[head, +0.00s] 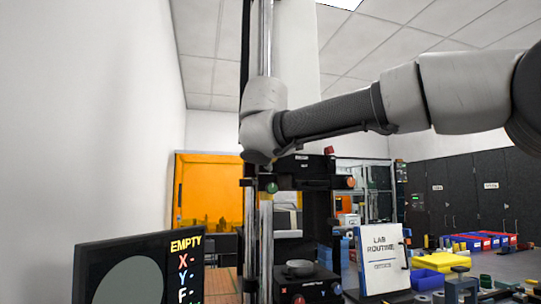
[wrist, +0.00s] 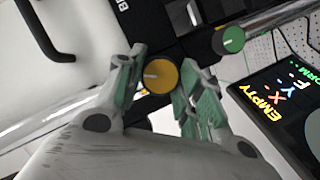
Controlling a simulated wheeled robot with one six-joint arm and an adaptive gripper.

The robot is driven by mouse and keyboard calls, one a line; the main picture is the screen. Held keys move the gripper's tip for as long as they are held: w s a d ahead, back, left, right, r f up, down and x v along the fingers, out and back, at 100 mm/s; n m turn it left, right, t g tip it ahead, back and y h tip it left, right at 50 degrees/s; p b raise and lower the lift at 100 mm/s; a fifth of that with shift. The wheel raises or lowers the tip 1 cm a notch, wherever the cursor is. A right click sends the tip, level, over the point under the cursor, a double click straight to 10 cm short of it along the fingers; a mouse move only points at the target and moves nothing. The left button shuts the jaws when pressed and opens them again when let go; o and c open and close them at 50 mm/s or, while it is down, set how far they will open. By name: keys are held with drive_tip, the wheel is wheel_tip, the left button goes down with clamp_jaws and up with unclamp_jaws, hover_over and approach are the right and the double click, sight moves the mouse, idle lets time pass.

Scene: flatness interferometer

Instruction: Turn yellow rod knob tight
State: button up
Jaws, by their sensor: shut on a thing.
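The yellow rod knob (wrist: 160,78), round with a pale line across its face, sits between the two green-padded fingers of my gripper (wrist: 162,66) in the wrist view. My gripper is shut on the knob. The pale line lies nearly level in the picture. The knob is mounted by a black block on the instrument (head: 305,165). In the head view my arm's wrist hides the yellow knob and the fingers.
A green knob (wrist: 228,40) sits beside the yellow one; it also shows in the head view (head: 271,187). A display (head: 140,270) reading "EMPTY" stands at left. A "LAB ROUTINE" sign (head: 382,255), a yellow block (head: 440,262) and blue and red bins (head: 485,240) are at right.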

drive_tip(key=n, duration=0.2)
drive_tip(key=n+t+h, duration=0.1)
drive_tip(key=shift+f+n+t, duration=0.2)
drive_tip(key=shift+n+t, duration=0.1)
drive_tip(key=shift+n, duration=0.1)
idle(0.4)
drive_tip(key=o, duration=1)
drive_tip(key=s+a+r, duration=0.1)
drive_tip(key=s, duration=1.1)
drive_tip(key=shift+a, duration=0.15)
